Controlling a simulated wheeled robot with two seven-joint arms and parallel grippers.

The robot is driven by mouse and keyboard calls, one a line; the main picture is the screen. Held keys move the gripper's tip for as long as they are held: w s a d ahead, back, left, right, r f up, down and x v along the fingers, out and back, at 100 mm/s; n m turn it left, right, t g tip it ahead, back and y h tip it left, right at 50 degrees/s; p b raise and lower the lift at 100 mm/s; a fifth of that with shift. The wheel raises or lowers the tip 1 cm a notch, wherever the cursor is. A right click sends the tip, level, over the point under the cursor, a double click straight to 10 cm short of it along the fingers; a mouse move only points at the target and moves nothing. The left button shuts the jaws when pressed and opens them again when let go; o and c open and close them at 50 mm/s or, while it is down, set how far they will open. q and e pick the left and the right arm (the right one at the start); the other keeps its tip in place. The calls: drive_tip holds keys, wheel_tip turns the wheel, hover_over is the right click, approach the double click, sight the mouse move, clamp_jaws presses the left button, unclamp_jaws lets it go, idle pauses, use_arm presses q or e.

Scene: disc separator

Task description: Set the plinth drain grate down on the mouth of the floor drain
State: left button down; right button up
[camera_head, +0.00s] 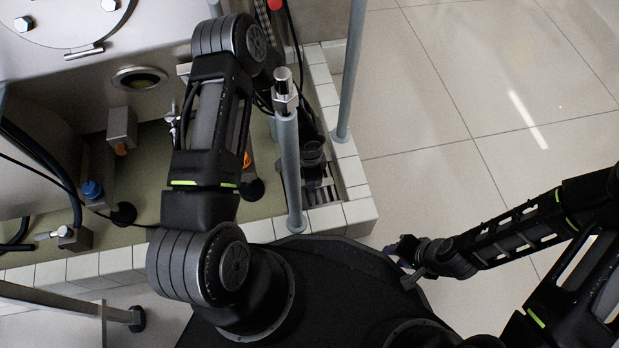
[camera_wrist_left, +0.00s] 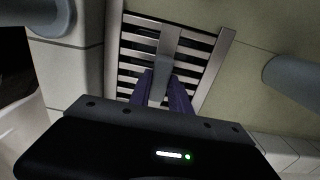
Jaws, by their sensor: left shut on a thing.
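The drain grate (camera_wrist_left: 130,45), a metal frame with several crossbars and a wide middle bar, fills the upper middle of the left wrist view. My left gripper (camera_wrist_left: 164,90) is shut on its middle bar, with a purple finger on each side. In the head view the grate (camera_head: 328,193) shows partly at the tiled corner, below my left gripper (camera_head: 313,168). The floor drain's mouth is hidden by the grate and arm. I cannot tell whether the grate rests on it or hangs just above. My right gripper (camera_head: 407,262) is away from the grate; its finger gap is unclear.
A grey post (camera_head: 289,165) stands close left of the grate, and another post (camera_head: 350,70) stands at the back right. A white tiled curb (camera_head: 350,172) borders the plinth. Machine feet and hoses crowd the left. Open floor (camera_head: 480,80) lies to the right.

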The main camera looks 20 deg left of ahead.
use_arm(q)
drive_tip(key=shift+f+b, duration=0.35)
drive_tip(key=shift+b, duration=0.05)
drive_tip(key=c, duration=1.1)
unclamp_jaws()
drive_tip(key=shift+r, duration=0.1)
wheel_tip(320, 180, up, 8)
drive_tip(key=p, duration=0.3)
drive_tip(key=shift+f, duration=0.2)
